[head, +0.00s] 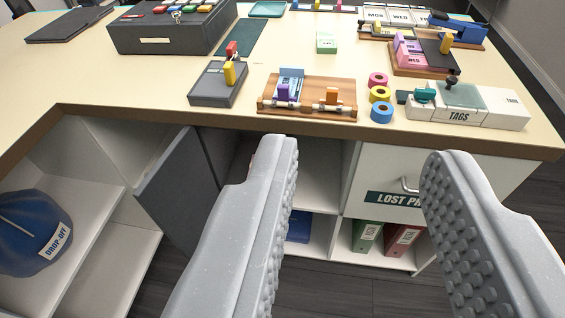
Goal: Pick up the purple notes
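My gripper (362,150) is open and empty, its two grey studded fingers wide apart in front of the counter's front edge. A small bluish-purple stack (290,87), which may be the purple notes, is on a wooden tray (318,86) near the front edge, beyond and left of the gap between the fingers. A purple block (283,93) is at the stack's front; an orange block (332,96) is to its right. Another wooden tray (425,70) at the back right holds pink and purple pieces (408,52). I cannot tell for sure which are the notes.
A dark grey box (215,86) with a yellow lever is left of the tray. Coloured tape rolls (381,112) and a white TAGS box (490,115) are right. Below are an open grey door (170,190), a LOST drawer (385,165) and shelves with a blue cap (30,230).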

